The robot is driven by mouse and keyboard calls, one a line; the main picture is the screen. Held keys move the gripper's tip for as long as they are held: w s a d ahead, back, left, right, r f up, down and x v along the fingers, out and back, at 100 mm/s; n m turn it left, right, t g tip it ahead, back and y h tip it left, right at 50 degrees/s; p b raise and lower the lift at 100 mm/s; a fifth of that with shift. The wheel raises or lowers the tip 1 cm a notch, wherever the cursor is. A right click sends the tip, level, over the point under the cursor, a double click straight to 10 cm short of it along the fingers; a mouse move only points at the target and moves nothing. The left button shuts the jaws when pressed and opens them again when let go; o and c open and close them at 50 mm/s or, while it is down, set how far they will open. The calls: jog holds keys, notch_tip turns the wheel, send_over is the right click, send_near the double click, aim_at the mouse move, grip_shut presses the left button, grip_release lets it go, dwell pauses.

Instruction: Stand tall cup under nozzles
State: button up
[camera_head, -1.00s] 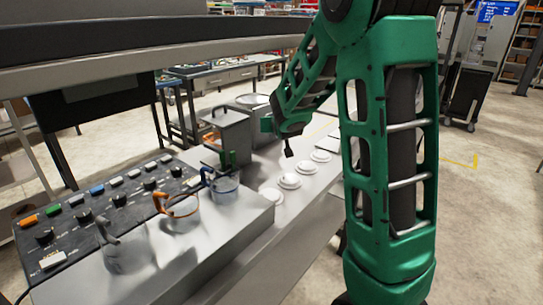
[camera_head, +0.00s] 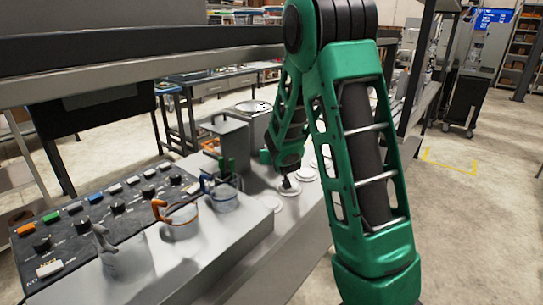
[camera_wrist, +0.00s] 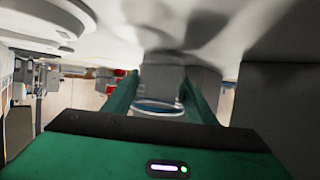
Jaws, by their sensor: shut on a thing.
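In the wrist view my gripper (camera_wrist: 162,95) is shut, with its green fingers on either side of a thing with a round, pale rim, which looks like a cup (camera_wrist: 158,107). Most of the cup is hidden behind the fingers and the gripper body, so its height cannot be told.
White round discs (camera_head: 288,189) lie in a row on the counter, partly behind my arm. A black control panel (camera_head: 110,212) with coloured buttons lies at the left. A grey box (camera_head: 225,135) stands behind the fixtures. The floor (camera_head: 480,200) at the right is clear.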

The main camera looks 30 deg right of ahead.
jog(key=shift+f, duration=0.25)
jog(key=o, duration=1.1)
